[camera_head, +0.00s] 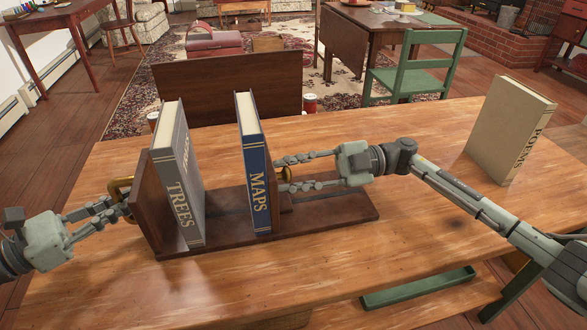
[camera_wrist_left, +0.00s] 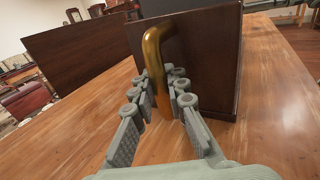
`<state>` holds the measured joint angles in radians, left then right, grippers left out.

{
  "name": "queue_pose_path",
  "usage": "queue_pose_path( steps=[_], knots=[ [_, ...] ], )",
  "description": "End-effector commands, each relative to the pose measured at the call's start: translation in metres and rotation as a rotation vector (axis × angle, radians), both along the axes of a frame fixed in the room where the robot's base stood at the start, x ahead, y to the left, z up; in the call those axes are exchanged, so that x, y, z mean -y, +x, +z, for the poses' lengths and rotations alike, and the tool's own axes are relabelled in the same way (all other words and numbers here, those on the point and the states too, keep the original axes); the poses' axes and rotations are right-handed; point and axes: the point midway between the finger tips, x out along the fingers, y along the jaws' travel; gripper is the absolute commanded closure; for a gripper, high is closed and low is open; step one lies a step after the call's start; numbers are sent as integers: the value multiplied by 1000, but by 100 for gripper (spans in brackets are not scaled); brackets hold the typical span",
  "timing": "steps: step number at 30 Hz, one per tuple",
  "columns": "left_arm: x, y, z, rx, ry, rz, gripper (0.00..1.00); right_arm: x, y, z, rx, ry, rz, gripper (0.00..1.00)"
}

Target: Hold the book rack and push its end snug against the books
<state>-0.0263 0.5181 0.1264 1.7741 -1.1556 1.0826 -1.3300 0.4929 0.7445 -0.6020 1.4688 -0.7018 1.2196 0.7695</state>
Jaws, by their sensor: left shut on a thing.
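The brown book rack (camera_head: 335,208) lies on the wooden table. The grey TREES book (camera_head: 180,180) stands tilted by its left end panel. The blue MAPS book (camera_head: 255,170) stands further right, slightly tilted, with a gap between the books. The rack's right end is mostly hidden behind MAPS; its brass knob (camera_head: 290,173) shows. My left gripper (camera_head: 125,203) is shut on the brass handle of the left end; the handle also shows in the left wrist view (camera_wrist_left: 152,50). My right gripper (camera_head: 283,173) is open, its fingers spread above and below the knob.
A beige POEMS book (camera_head: 510,128) stands at the table's right. A dark brown panel (camera_head: 228,85) rises beyond the table's far edge. A green chair (camera_head: 420,75) is behind the table. The table (camera_head: 400,270) is clear in front of the rack.

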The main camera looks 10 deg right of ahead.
Motion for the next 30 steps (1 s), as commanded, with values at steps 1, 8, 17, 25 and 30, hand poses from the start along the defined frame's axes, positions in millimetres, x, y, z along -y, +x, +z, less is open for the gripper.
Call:
queue_pose_path(
  steps=[1,8,17,25,30],
  knots=[
    [1,-1,0,0,-2,-5,100,-1,0,-1,-2,-1,-1,100],
    [2,-1,0,0,-2,-5,100,-1,0,-2,-2,-1,-1,72],
    [2,-1,0,-1,-2,-5,100,0,0,-1,-1,-1,-1,51],
    [2,-1,0,-1,-2,-5,100,9,1,-1,-2,-3,-1,51],
    [2,-1,-1,-2,-1,-5,100,39,1,-2,-2,-4,-4,51]
  ],
)
